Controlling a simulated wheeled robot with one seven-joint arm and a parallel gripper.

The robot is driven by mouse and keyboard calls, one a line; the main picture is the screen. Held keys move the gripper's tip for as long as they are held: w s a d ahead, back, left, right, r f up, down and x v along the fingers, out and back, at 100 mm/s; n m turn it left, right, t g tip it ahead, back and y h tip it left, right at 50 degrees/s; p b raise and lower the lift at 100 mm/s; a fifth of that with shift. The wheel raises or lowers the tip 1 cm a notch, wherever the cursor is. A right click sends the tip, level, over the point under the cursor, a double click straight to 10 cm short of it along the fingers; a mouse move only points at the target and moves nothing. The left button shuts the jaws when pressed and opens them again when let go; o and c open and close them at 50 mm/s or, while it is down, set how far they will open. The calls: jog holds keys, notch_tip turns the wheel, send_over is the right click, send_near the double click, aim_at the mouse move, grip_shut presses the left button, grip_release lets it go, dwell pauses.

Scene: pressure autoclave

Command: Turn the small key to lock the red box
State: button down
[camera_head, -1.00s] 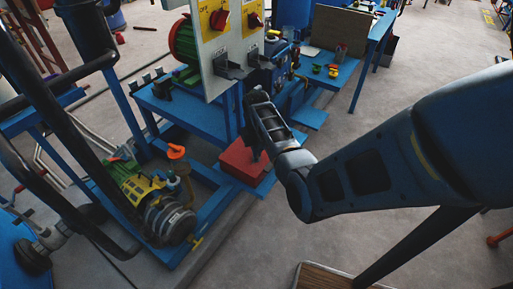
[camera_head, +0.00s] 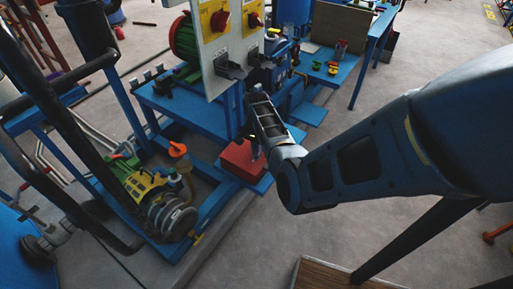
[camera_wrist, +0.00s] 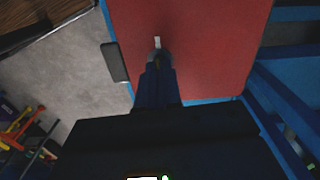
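The red box (camera_wrist: 205,45) fills the middle of the wrist view, with a dark handle-like piece (camera_wrist: 115,62) on its left side. In the head view the red box (camera_head: 240,162) sits low on the blue stand, partly hidden by my gripper (camera_head: 255,148). In the wrist view my gripper (camera_wrist: 159,57) is over the box face, its narrow fingertips close together. A small pale piece, seemingly the small key (camera_wrist: 157,42), shows just at the fingertips, and they appear shut on it. The lock itself is hidden, and the key's angle is hard to tell.
A blue workbench (camera_head: 190,115) carries a white panel (camera_head: 222,60) with red switches above the box. A motor-pump unit (camera_head: 165,205) stands left of the box. Blue frame bars (camera_wrist: 283,105) lie right of the box. Grey floor is open at right.

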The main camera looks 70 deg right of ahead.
jog(key=shift+m, duration=0.5)
jog(key=c, duration=1.3)
grip_release()
jog(key=shift+r, duration=3.9)
